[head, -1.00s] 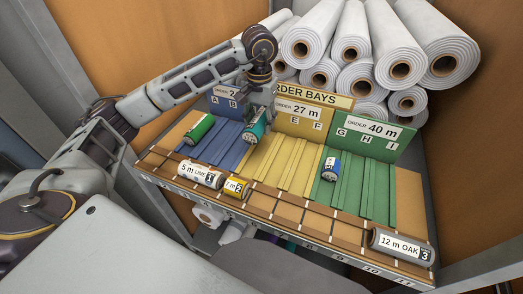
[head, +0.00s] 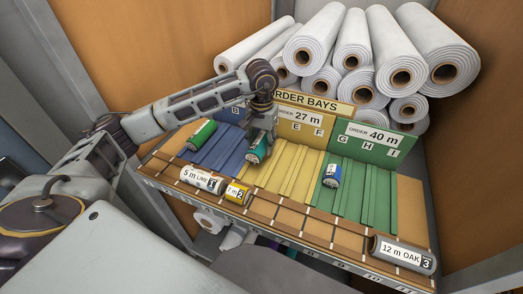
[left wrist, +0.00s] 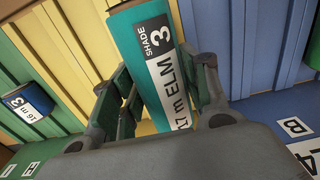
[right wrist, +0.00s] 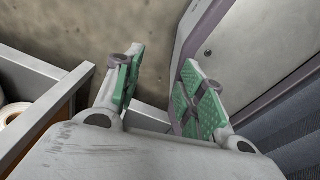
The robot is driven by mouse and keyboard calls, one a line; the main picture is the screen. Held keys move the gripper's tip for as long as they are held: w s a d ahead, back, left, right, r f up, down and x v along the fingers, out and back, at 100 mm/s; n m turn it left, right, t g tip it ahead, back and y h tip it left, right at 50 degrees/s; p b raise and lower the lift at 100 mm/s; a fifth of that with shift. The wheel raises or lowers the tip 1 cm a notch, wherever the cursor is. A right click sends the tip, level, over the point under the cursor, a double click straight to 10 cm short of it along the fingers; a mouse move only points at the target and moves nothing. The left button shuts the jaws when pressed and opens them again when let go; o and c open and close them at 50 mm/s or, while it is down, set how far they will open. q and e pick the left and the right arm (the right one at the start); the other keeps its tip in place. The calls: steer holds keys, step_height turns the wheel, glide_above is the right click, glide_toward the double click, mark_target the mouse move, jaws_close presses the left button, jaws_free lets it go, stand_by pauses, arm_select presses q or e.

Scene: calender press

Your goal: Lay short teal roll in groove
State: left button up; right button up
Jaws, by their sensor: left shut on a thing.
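The short teal roll (head: 257,149), labelled 17 m ELM, shade 3, is held by my left gripper (head: 264,130). In the left wrist view the teal roll (left wrist: 157,70) sits between the two fingers (left wrist: 165,95), label facing the camera. In the head view it is over the grooved rack, near the border of the blue bay (head: 215,150) and the yellow bay (head: 285,165). I cannot tell whether it touches the grooves. The D label is hidden behind my arm. My right gripper (right wrist: 160,95) is open and empty, away from the rack.
A green roll (head: 201,135) lies in the blue bay and a blue-and-white roll (head: 332,175) in the green bay (head: 370,195). Along the front ledge lie the 5 m LIME roll (head: 202,179), a yellow roll (head: 236,193) and the 12 m OAK roll (head: 403,253). White rolls (head: 350,50) are stacked behind.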

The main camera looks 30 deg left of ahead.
mark_target(262, 138)
arm_select(q)
steer(key=shift+f, duration=2.1)
steer(key=o, duration=1.1)
steer(key=shift+c, duration=0.2)
steer(key=shift+r, duration=0.3)
step_height(262, 138, up, 7)
steer(key=shift+r, duration=0.1)
step_height(262, 138, up, 3)
steer(key=shift+f+b, duration=0.1)
steer(key=shift+b, duration=0.3)
steer(key=shift+r, duration=0.85)
arm_select(e)
steer(key=shift+w+d+f, duration=0.1)
steer(key=shift+d+f, duration=0.25)
